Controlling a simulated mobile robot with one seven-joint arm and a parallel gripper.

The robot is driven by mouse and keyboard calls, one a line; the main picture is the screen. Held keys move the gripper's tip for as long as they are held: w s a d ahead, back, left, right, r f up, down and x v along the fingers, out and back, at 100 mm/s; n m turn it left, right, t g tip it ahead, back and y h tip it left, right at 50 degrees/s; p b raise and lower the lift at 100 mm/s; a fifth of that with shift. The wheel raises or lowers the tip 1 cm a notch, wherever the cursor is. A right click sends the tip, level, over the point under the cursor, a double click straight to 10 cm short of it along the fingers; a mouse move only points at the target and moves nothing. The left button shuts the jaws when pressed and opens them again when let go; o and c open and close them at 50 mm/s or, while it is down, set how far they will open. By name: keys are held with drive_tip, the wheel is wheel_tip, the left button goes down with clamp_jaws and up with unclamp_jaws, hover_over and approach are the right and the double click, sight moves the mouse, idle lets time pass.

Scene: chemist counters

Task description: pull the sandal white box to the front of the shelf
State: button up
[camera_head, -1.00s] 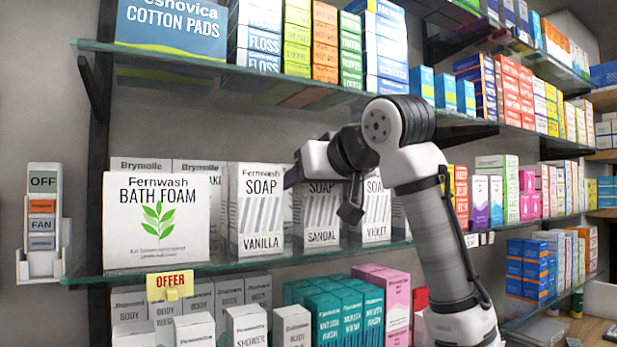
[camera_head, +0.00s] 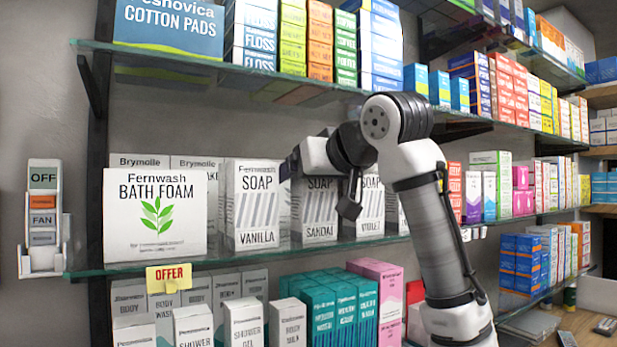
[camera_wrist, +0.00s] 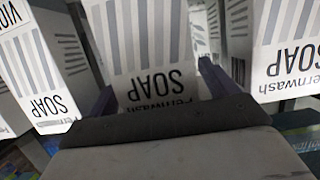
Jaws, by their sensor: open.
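The sandal soap box (camera_head: 317,214) is white with grey stripes and stands upright on the middle shelf, between the vanilla box (camera_head: 252,206) and the violet box (camera_head: 371,212). My gripper (camera_head: 318,184) is at its upper front in the head view and hides part of its top. In the wrist view, which is upside down, the sandal box (camera_wrist: 150,45) lies between my two open fingers (camera_wrist: 158,84). The fingers reach along its sides; I cannot tell whether they touch it. The box front is near the palm.
The vanilla box (camera_wrist: 285,50) and violet box (camera_wrist: 35,80) flank the fingers closely. A bath foam box (camera_head: 155,215) stands at left on the glass shelf (camera_head: 225,255). The upper shelf (camera_head: 290,88) with floss boxes is close above my arm. An offer tag (camera_head: 169,277) hangs below.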

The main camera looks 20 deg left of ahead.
drive_tip(key=b+v, duration=0.3)
drive_tip(key=v, duration=1)
drive_tip(key=shift+s+d+r, duration=0.15)
drive_tip(key=shift+s+d, duration=0.05)
drive_tip(key=shift+d, duration=0.05)
